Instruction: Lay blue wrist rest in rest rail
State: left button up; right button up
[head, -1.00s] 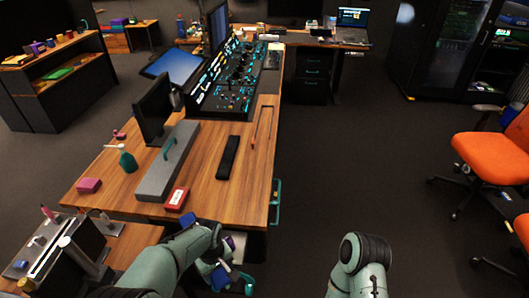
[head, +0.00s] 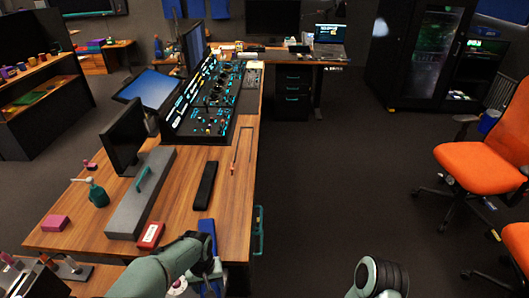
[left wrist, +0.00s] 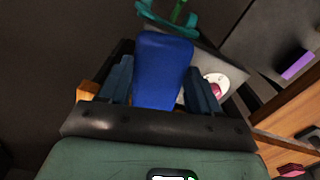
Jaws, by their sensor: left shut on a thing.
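The blue wrist rest (head: 207,230) shows as a long blue piece near the front edge of the desk in the head view. My left gripper (left wrist: 160,88) is shut on it; in the left wrist view the blue wrist rest (left wrist: 163,62) sits between both fingers. In the head view my forearm hides part of the grip. A long black piece (head: 205,186), possibly the rest rail, lies on the desk beyond the blue rest; I cannot tell if it is hollow. My right arm shows at the lower right, but its gripper is out of view.
The wooden desk (head: 188,208) also carries a grey box (head: 142,196) with a teal handle, a red box (head: 150,236), a monitor (head: 124,146) and the control console (head: 208,105). A thin outlined strip (head: 243,150) lies right of the black piece. Open floor lies to the right.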

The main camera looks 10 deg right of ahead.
aim_at(245, 143)
jog(key=i+l+z, duration=0.2)
jog(key=z, duration=0.15)
jog(key=i+l+z, duration=0.1)
jog(key=z, duration=0.2)
jog(key=i+z, duration=0.35)
jog(key=i+l+z, duration=0.25)
jog(key=i, duration=0.3)
jog(key=i+l+z, duration=0.2)
jog(key=i, duration=0.4)
jog(key=i+u, duration=0.55)
jog(key=u, duration=0.2)
jog(key=i+l+u, duration=0.2)
jog(key=u, duration=0.15)
jog(key=i+l+u, duration=0.15)
jog(key=u, duration=0.2)
jog(key=i+l+u, duration=0.2)
jog(key=u, duration=0.2)
jog(key=i+l+u, duration=0.1)
jog(key=l+u, duration=0.25)
jog(key=i+l+u, duration=0.15)
jog(key=l+u, duration=0.2)
jog(key=i+l+u, duration=0.1)
jog(key=l+u, duration=0.2)
